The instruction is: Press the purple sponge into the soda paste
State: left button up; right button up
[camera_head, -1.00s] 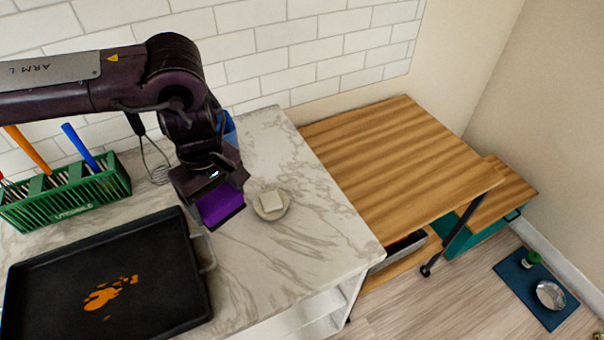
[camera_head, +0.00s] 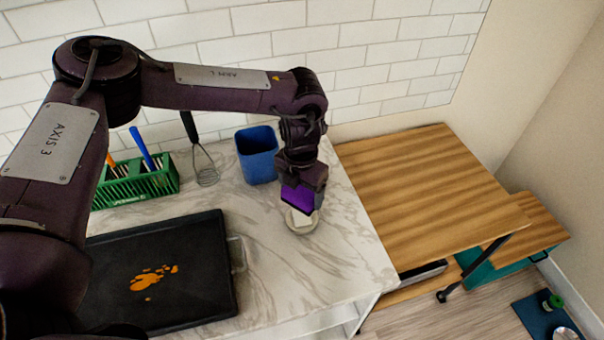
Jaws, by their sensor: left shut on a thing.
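My left gripper (camera_head: 301,186) is shut on the purple sponge (camera_head: 298,199). It holds the sponge at the small round dish (camera_head: 303,229) on the marble counter. The pale block of soda paste (camera_head: 302,218) sits in the dish, just under the sponge's lower edge. The sponge overlaps the far part of the paste in the picture, and I cannot tell whether they touch. My right gripper is not in view.
A black tray (camera_head: 200,262) with orange residue lies at the left on the counter (camera_head: 345,268). A green rack (camera_head: 135,190), a whisk (camera_head: 203,165) and a blue bin (camera_head: 257,155) stand behind. A wooden table (camera_head: 430,195) is at the right.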

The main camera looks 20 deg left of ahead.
pick_arm(q)
jog(key=shift+w+d+f+n, duration=0.1)
jog(key=shift+w+n, duration=0.05)
jog(key=shift+n, duration=0.25)
jog(key=b, duration=0.5)
send_over(302, 216)
notch_tip(302, 216, down, 6)
jog(key=shift+r, duration=0.15)
jog(key=shift+f, duration=0.65)
dwell(1.4)
jog(key=shift+r, duration=0.1)
jog(key=shift+r+p, duration=2.55)
jog(key=shift+r, duration=0.95)
